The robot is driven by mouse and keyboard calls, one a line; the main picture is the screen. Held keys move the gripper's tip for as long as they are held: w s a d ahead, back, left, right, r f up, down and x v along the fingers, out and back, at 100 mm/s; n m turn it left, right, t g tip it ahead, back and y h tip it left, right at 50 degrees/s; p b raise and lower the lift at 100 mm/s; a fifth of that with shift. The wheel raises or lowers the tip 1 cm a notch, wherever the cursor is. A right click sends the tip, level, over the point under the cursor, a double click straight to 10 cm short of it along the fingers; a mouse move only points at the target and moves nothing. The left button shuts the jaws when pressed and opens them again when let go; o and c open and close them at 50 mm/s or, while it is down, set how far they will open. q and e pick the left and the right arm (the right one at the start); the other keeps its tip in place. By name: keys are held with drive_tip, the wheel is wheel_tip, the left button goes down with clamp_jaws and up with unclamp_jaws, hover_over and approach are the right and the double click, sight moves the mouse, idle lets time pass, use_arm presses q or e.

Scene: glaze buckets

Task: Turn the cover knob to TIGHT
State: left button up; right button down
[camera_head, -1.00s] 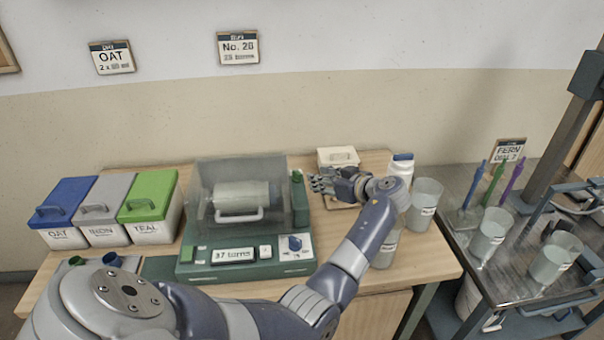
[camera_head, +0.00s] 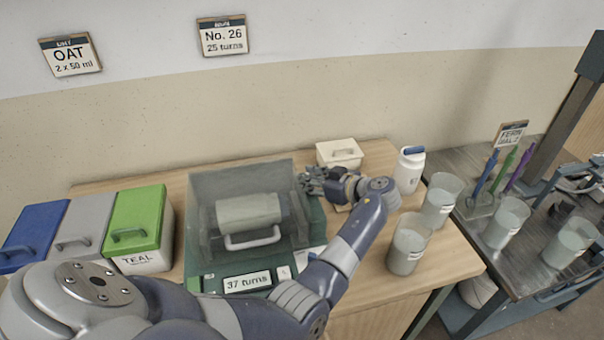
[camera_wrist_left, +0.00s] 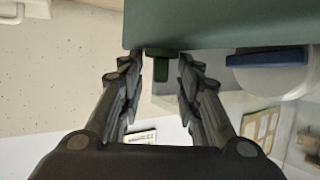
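The green machine (camera_head: 203,275) has a clear cover (camera_head: 210,190) over a pale jar (camera_head: 248,212) lying on its side. A white handle (camera_head: 252,240) is on the cover's front. My left gripper (camera_head: 316,182) is at the machine's right side, and its fingers hide the knob in the head view. In the left wrist view, a dark green knob (camera_wrist_left: 160,68) sticks out from the green housing (camera_wrist_left: 215,34). The left gripper (camera_wrist_left: 159,88) is open there, one finger on each side of the knob, with gaps visible. The knob's setting cannot be read. My right gripper is not in view.
A cream lidded box (camera_head: 340,153) stands behind the gripper. A white bottle (camera_head: 409,170) and cups (camera_head: 408,245) stand to the right. Blue, grey and green lidded bins (camera_head: 135,222) are left of the machine. The machine's display (camera_head: 247,282) reads 37 turns.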

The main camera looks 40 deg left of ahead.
use_arm(q)
drive_tip(key=shift+d+r, duration=0.1)
drive_tip(key=shift+d, duration=0.1)
drive_tip(key=shift+s, duration=0.1)
drive_tip(key=c, duration=0.7)
drive_tip(key=shift+s+a+m+t+p, duration=0.1)
drive_tip(key=shift+s+m+t+p, duration=0.1)
drive_tip(key=shift+m+t+p, duration=0.75)
drive_tip(key=shift+m+t+h, duration=0.4)
drive_tip(key=shift+m+t, duration=0.15)
drive_tip(key=shift+t, duration=0.3)
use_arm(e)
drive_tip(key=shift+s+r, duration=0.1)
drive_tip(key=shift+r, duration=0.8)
use_arm(q)
drive_tip(key=o, duration=0.7)
drive_tip(key=shift+w+a, duration=0.1)
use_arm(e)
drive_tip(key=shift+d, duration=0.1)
